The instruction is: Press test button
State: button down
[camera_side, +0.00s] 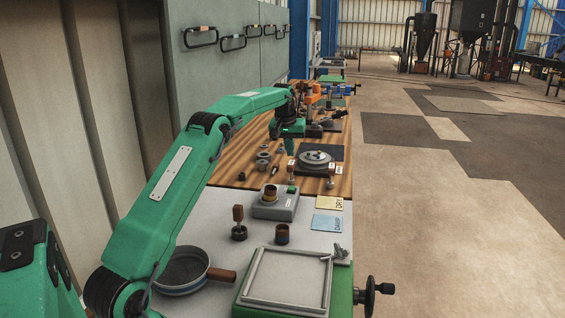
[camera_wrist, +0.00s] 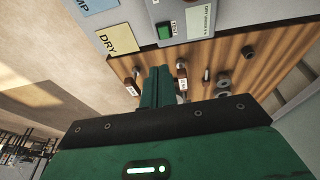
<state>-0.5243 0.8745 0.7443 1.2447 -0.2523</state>
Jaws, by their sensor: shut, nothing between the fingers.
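A small green button (camera_wrist: 164,31) sits on a grey box (camera_wrist: 202,23) at the top of the wrist view. In the wrist view my gripper's fingers (camera_wrist: 158,73) are together and empty, pointing toward the button's side of the box. The fingertips do not appear to touch the button.
A yellow DRY card (camera_side: 330,202) and a blue card (camera_side: 328,224) lie right of the box. Two small wooden-handled pieces (camera_wrist: 182,78) stand near my fingers. A round metal plate (camera_side: 314,158) is close to my gripper. A pan (camera_side: 182,270) and framed tray (camera_side: 290,280) occupy the front.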

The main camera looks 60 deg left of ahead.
jog(key=shift+f, duration=0.1)
send_over(292, 188)
jog(key=f, duration=1.1)
jog(key=shift+s+d+f, duration=0.1)
jog(key=shift+s+f, duration=0.2)
jog(key=shift+f, duration=0.9)
